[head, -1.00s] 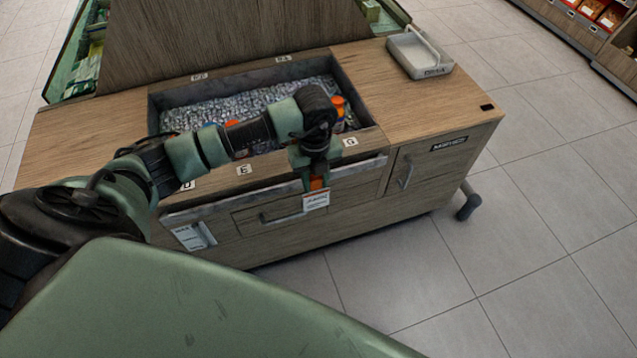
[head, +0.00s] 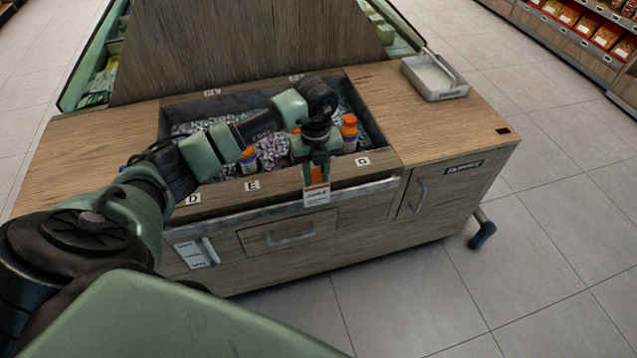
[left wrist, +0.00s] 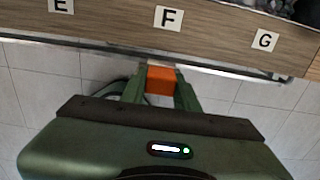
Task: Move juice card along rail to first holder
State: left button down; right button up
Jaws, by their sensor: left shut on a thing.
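My left gripper (head: 317,181) is shut on the juice card (head: 317,195), a small white card with an orange top, at the front rail (head: 270,208) of the wooden counter. In the left wrist view the card's orange top (left wrist: 160,80) sits between the fingers, below the label F (left wrist: 168,18). Labels D (head: 193,199), E (head: 252,185) and G (head: 362,161) show along the counter's front edge in the head view; F is hidden there behind the gripper. The card hangs upright in front of the counter. My right gripper is not in view.
Bottles with orange caps (head: 349,133) stand in the ice bin behind the rail. A white tray (head: 435,77) sits at the counter's right end. Handles (head: 290,235) stick out of the front below the rail.

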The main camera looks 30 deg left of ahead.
pick_arm(q)
jog(key=shift+s+f+b, duration=0.1)
jog(key=shift+f+b, duration=1.4)
jog(key=shift+f, duration=1.15)
jog(key=shift+d, duration=0.1)
jog(key=c, duration=1)
grip_release()
jog(key=shift+o, duration=0.2)
